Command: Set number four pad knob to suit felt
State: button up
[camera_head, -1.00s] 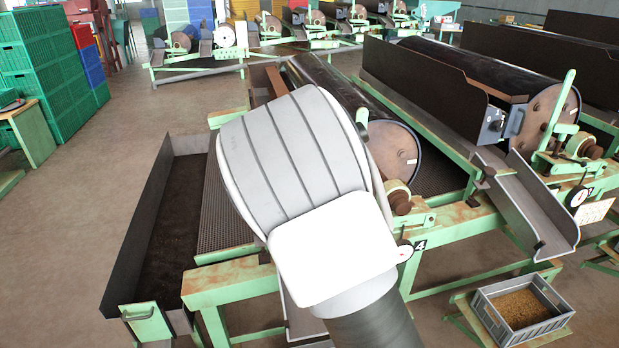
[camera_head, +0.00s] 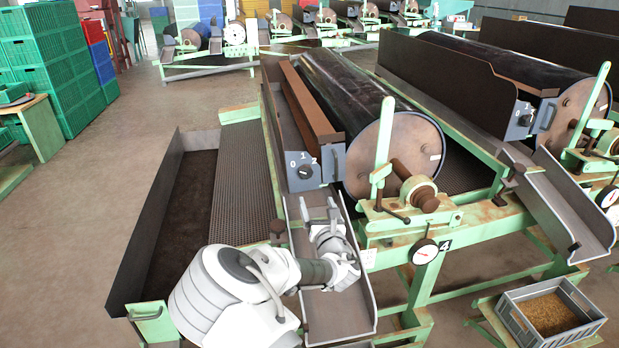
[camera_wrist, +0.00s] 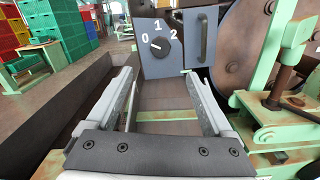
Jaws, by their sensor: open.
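The number four machine carries a black "4" plate (camera_head: 445,245) on its green frame. Its dark knob (camera_head: 305,172) is on a grey box at the near end of the brown trough, with marks 0, 1 and 2 around it. In the wrist view the knob (camera_wrist: 160,47) shows a white pointer mark on its left, toward the 0. My gripper (camera_head: 334,208) is above the grey chute, below and in front of the box. In the wrist view my gripper (camera_wrist: 160,76) has its fingers wide apart and empty, with the knob ahead, beyond the fingertips and not touched.
A handle (camera_wrist: 203,38) is right of the knob. The black drum (camera_head: 350,95), its end disc (camera_head: 395,150) and a green lever (camera_head: 383,135) stand right of the box. A round gauge (camera_head: 425,251) and small pale card (camera_head: 370,257), unreadable, are below. A grain crate (camera_head: 550,312) sits lower right.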

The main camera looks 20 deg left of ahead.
aim_at(307, 174)
jog(key=b+x, duration=0.2)
jog(key=x, duration=1.2)
jog(key=shift+w+a, duration=0.1)
jog(key=shift+w, duration=0.3)
grip_shut()
